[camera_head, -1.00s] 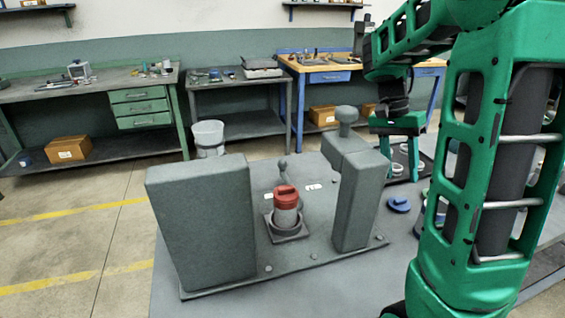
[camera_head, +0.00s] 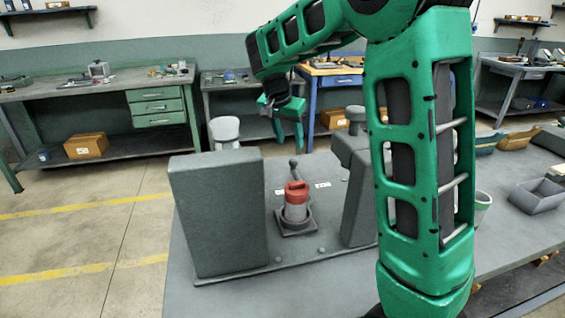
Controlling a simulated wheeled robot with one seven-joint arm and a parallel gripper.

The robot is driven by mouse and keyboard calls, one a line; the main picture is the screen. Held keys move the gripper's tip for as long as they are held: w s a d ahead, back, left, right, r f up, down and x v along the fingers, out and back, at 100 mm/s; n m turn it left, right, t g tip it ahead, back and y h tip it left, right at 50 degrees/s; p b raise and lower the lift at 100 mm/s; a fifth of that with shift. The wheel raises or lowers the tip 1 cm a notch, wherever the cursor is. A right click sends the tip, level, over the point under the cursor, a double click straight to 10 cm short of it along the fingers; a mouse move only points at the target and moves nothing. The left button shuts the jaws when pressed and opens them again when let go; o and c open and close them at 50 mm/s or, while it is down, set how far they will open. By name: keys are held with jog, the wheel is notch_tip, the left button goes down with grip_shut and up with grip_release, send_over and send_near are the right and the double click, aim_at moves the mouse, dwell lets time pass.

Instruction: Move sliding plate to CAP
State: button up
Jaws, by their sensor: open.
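The grey fixture stands on a flat base plate (camera_head: 262,265) on the table. It has a big grey block (camera_head: 218,215) at left and a second grey upright (camera_head: 358,190) with a round knob (camera_head: 355,115) on top at right, partly hidden by my arm. Between them a red-capped cylinder (camera_head: 296,200) stands in a dark square holder (camera_head: 297,228). A small grey lever with a ball end (camera_head: 293,164) rises just behind it. I see no readable CAP marking; small white labels (camera_head: 322,184) lie behind the cylinder. My gripper (camera_head: 287,140) is open and empty, fingers down, above and behind the cylinder.
A white bucket-like container (camera_head: 225,131) stands behind the left block. A grey open bin (camera_head: 537,195) sits on the table at right. My arm hides the table's middle right. Workbenches line the back wall, with open floor at left.

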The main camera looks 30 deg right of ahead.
aim_at(293, 158)
jog(key=x, duration=1)
jog(key=shift+w+f, duration=0.2)
jog(key=shift+f, duration=0.1)
grip_shut()
